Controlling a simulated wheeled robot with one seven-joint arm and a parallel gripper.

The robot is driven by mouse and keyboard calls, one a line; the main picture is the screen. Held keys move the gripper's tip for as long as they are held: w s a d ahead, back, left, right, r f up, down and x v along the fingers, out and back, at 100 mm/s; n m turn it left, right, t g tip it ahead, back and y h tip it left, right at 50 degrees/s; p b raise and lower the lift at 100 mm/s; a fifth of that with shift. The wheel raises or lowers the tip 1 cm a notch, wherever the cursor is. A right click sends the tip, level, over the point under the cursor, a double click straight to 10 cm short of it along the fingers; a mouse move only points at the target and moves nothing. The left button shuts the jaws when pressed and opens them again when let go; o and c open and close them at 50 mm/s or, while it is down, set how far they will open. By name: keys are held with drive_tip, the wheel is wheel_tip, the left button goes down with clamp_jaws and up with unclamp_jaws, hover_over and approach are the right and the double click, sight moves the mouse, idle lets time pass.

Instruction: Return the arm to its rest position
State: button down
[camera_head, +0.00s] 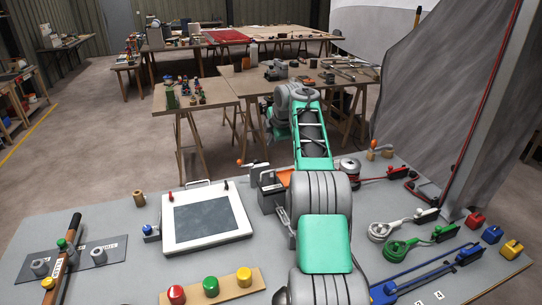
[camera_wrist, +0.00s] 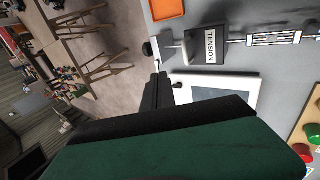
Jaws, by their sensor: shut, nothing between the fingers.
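My arm, green and grey, reaches from the bottom of the head view away over the grey bench (camera_head: 105,205). Its far end bends over beyond the bench's back edge. My gripper's fingers cannot be made out in the head view. In the wrist view, the dark fingers of my gripper (camera_wrist: 158,88) lie together and hold nothing. The large green and black part filling the bottom of that view is mine. In the wrist picture the fingers overlap the edge of the white-framed panel (camera_wrist: 255,95); I cannot tell the distance between them.
The white-framed panel (camera_head: 243,222) lies left of my arm. Red, green and yellow buttons (camera_head: 211,286) are in front. An orange tray (camera_wrist: 167,9) and a TENSION block (camera_wrist: 205,47) show in the wrist view. A grey sail (camera_head: 432,100) rises at right. Wooden tables (camera_head: 205,97) stand behind.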

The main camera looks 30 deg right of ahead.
drive_tip(key=s+a+r+m+g, duration=0.1)
drive_tip(key=s+a+r+m, duration=0.2)
drive_tip(key=s+a, duration=0.45)
drive_tip(key=s+a+r+m, duration=0.2)
drive_tip(key=s+a+m, duration=0.2)
drive_tip(key=a, duration=0.7)
drive_tip(key=s+a+f+m, duration=0.3)
drive_tip(key=s+f, duration=0.1)
drive_tip(key=s, duration=0.5)
drive_tip(key=s+a+f+m+g, duration=0.1)
drive_tip(key=s+a+f+m, duration=0.2)
drive_tip(key=s, duration=0.6)
drive_tip(key=s+a+f+m+g, duration=0.1)
drive_tip(key=s+a+f+m, duration=0.1)
drive_tip(key=s+a+f, duration=0.3)
drive_tip(key=s, duration=0.4)
drive_tip(key=shift+s+f+m+y, duration=0.2)
drive_tip(key=shift+f+m+y, duration=0.15)
drive_tip(key=shift+m+y, duration=0.05)
drive_tip(key=shift+a, duration=0.1)
